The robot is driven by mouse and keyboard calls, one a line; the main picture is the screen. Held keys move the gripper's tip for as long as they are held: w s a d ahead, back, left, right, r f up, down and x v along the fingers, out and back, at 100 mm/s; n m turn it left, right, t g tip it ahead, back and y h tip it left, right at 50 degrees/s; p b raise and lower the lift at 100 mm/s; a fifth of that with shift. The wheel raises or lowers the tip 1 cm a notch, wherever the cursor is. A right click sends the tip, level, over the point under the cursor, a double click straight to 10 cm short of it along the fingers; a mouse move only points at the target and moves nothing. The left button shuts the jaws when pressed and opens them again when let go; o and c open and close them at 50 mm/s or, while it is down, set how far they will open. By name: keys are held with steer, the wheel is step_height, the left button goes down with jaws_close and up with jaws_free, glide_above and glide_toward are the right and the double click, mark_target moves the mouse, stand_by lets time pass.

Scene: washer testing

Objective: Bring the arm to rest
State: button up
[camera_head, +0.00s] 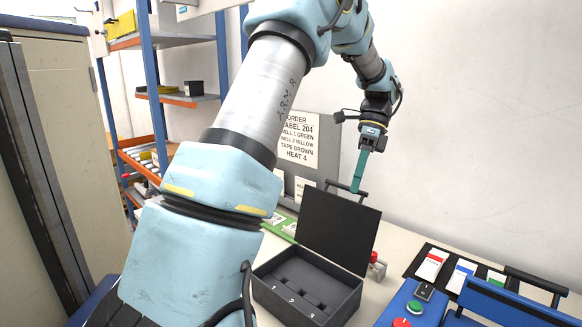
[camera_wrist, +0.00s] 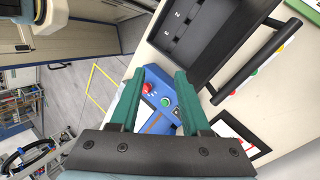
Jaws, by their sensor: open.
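My gripper (camera_head: 357,186) hangs fingers-down in the head view, behind and above the raised lid of the black box. Its two green fingers stand apart with nothing between them in the wrist view (camera_wrist: 160,74). My arm is raised and bent, reaching from the near left up and over to the right. The gripper appears clear of the table; its exact height I cannot tell.
An open black box (camera_head: 305,289) with numbered slots stands on the table. Blue equipment with red and green buttons (camera_head: 414,308) and a black card tray (camera_head: 440,262) are at right. An order board (camera_head: 298,140) stands behind. Shelves (camera_head: 180,100) and a cabinet (camera_head: 75,130) are at left.

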steer(key=s+a+f+n+t+h, duration=0.1)
steer(key=s+a+f+n+t, duration=0.1)
steer(key=a+n, duration=0.4)
steer(key=s+a+f+n+t+h+b, duration=0.1)
steer(key=s+a+f+n+t, duration=0.1)
steer(key=s+a+f+n, duration=0.2)
steer(key=s+a+f+n+t+h, duration=0.1)
steer(key=s+a+n, duration=0.4)
steer(key=a+n, duration=0.5)
step_height(320, 180, down, 3)
steer(key=shift+a+r+t+h, duration=0.2)
steer(key=shift+a+t+h, duration=0.2)
steer(key=shift+a+t, duration=0.35)
steer(key=shift+o, duration=0.3)
steer(key=shift+a, duration=0.1)
